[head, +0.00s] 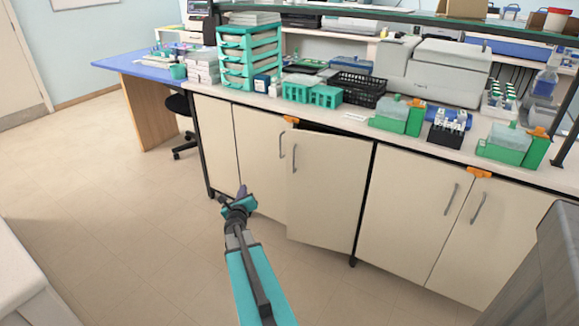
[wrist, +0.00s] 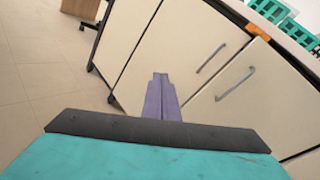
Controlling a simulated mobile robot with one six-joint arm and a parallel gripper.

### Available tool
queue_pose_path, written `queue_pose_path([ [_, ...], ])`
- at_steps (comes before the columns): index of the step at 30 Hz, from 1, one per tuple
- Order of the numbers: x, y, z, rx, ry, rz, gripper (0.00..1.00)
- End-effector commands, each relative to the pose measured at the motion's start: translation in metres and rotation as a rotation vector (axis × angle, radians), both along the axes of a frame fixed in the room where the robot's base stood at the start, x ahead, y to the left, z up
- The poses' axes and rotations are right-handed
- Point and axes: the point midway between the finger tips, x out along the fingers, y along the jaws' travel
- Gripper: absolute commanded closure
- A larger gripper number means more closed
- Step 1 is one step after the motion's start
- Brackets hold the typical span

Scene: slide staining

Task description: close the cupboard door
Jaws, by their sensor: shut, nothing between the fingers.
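The cupboard door (head: 328,195) stands ajar under the bench. A dark gap shows along its top, and its free left edge with the grey handle (head: 294,158) sticks out in front of the neighbouring door. It also shows on the right in the wrist view (wrist: 268,112). My gripper (head: 241,191) is shut and empty, low in front of the cupboards and left of the ajar door in the head view. In the wrist view its purple fingers (wrist: 160,77) lie together, pointing at the cupboard fronts. I cannot tell whether they touch anything.
The neighbouring door (head: 258,165) on the left looks shut, as do the doors (head: 410,215) on the right. The bench top (head: 345,117) above carries racks, trays and green boxes. Open floor (head: 120,200) lies to the left. A black chair (head: 182,120) stands further back.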

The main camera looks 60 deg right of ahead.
Motion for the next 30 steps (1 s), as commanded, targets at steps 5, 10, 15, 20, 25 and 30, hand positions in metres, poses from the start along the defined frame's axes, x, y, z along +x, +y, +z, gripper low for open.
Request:
queue_pose_path([
  [5, -0.062, -0.072, 0.027, 0.031, -0.293, -0.257, 1.0],
  [10, -0.098, -0.1, 0.043, 0.036, -0.445, -0.376, 1.0],
  [15, -0.105, -0.104, 0.047, 0.037, -0.477, -0.399, 1.0],
  [20, -0.104, -0.103, 0.047, 0.038, -0.474, -0.396, 1.0],
  [25, -0.103, -0.104, 0.047, 0.037, -0.473, -0.395, 1.0],
  [30, -0.101, -0.111, 0.046, 0.037, -0.472, -0.395, 1.0],
])
